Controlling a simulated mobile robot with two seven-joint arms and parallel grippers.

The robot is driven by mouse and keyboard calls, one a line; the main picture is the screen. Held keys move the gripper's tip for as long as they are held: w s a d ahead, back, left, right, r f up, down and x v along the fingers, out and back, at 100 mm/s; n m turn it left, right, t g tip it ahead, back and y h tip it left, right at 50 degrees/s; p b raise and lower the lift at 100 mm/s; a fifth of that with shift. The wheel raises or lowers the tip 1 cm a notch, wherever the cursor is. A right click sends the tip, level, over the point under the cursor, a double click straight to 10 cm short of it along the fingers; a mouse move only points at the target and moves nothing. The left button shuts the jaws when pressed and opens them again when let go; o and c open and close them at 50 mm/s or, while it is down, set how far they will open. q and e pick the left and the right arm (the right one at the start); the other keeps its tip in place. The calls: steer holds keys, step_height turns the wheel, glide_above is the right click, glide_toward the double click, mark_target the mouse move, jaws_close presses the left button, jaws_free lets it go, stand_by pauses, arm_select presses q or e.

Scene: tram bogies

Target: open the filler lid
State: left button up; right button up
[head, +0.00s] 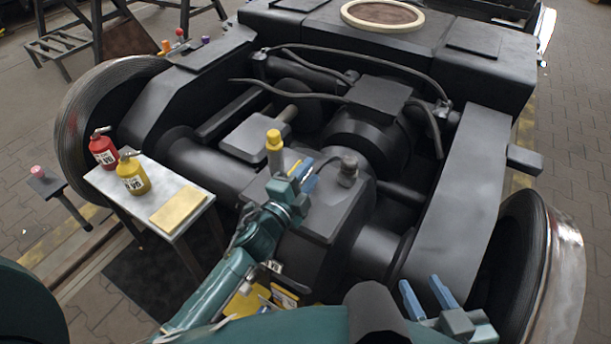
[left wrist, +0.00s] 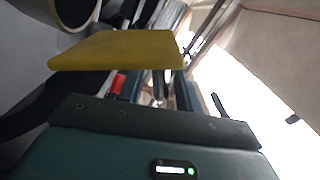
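A dark grey knob-like cap (head: 348,168) stands on the black housing (head: 318,212) in the middle of the bogie; it may be the filler lid, but no marking shows. A grey post with a yellow top (head: 274,140) rises just left of my left gripper. My left gripper (head: 318,172) is over the housing, its blue fingers apart and pointing toward the dark cap; contact cannot be told. The left wrist view shows a yellow slab (left wrist: 118,50) close by. My right gripper (head: 428,293) is open and empty at the lower right, its fingers well apart.
A small table (head: 150,188) on the left carries a red bottle (head: 103,150), a yellow bottle (head: 133,175) and a yellow plate (head: 178,208). Hoses (head: 350,58) cross the bogie's far side. Large wheels (head: 90,115) flank it. Paved floor is open at the right.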

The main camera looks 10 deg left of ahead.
arm_select(q)
steer(key=v, duration=1.3)
steer(key=shift+p, duration=0.45)
steer(key=shift+s, duration=0.1)
